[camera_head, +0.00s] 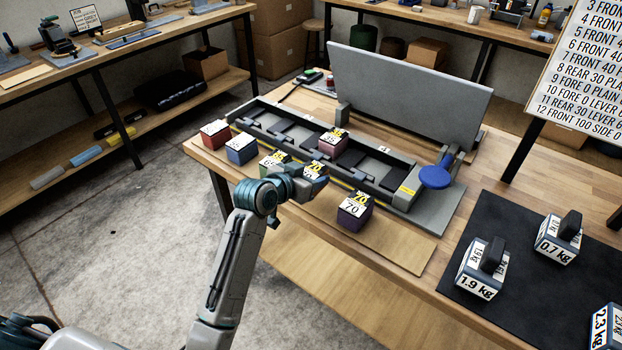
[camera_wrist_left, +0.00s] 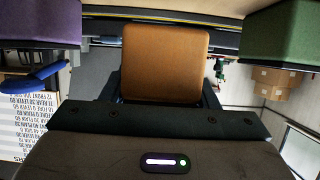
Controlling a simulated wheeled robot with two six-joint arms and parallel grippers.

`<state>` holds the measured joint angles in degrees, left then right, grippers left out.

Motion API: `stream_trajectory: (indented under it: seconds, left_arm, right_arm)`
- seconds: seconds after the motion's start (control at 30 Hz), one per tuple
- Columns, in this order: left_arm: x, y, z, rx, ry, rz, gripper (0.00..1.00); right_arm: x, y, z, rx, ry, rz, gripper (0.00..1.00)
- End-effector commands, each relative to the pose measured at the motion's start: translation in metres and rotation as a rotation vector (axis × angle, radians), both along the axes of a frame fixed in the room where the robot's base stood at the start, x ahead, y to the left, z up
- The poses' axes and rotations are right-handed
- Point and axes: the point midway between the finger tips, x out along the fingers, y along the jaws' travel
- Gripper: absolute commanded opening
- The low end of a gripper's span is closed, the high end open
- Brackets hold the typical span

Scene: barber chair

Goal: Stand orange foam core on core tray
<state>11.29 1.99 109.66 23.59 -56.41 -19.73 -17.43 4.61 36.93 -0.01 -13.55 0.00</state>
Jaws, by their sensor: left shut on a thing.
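My left gripper (camera_head: 307,184) is shut on the orange foam core, which fills the middle of the left wrist view (camera_wrist_left: 165,62). In the head view the gripper mostly hides this core; only a labelled top shows. It is in the row of blocks at the tan tray (camera_head: 398,247), between a green block (camera_head: 272,164) and a purple block (camera_head: 355,212). Both neighbours show in the left wrist view, purple (camera_wrist_left: 40,22) on the left and green (camera_wrist_left: 287,35) on the right, apart from the core. I cannot tell whether the core touches the tray. My right gripper is not in view.
A red block (camera_head: 215,134) and blue block (camera_head: 241,149) stand farther left. A grey slotted fixture (camera_head: 405,192) with a raised lid (camera_head: 410,95) and blue knob (camera_head: 435,177) lies behind. It holds a dark red block (camera_head: 332,144). Weights (camera_head: 482,270) stand on a black mat at right.

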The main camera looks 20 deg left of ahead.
Motion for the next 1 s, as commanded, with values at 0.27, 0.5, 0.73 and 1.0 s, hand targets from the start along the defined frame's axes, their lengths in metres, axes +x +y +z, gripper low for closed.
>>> stream_trajectory:
  seconds: [0.27, 0.5, 0.73, 1.0]
  left_arm:
    - [0.012, 0.001, -0.016, -0.002, 0.005, 0.000, 0.30]
    - [0.012, 0.001, -0.037, -0.001, 0.000, 0.000, 0.30]
    - [0.012, 0.001, -0.038, 0.000, 0.000, 0.000, 0.30]
    - [0.012, 0.001, -0.040, -0.001, 0.000, 0.000, 0.76]
  right_arm:
    - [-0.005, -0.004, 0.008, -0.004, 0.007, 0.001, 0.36]
    - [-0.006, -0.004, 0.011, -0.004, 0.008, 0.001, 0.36]
    - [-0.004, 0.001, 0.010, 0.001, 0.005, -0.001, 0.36]
    - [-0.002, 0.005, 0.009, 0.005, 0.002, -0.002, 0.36]
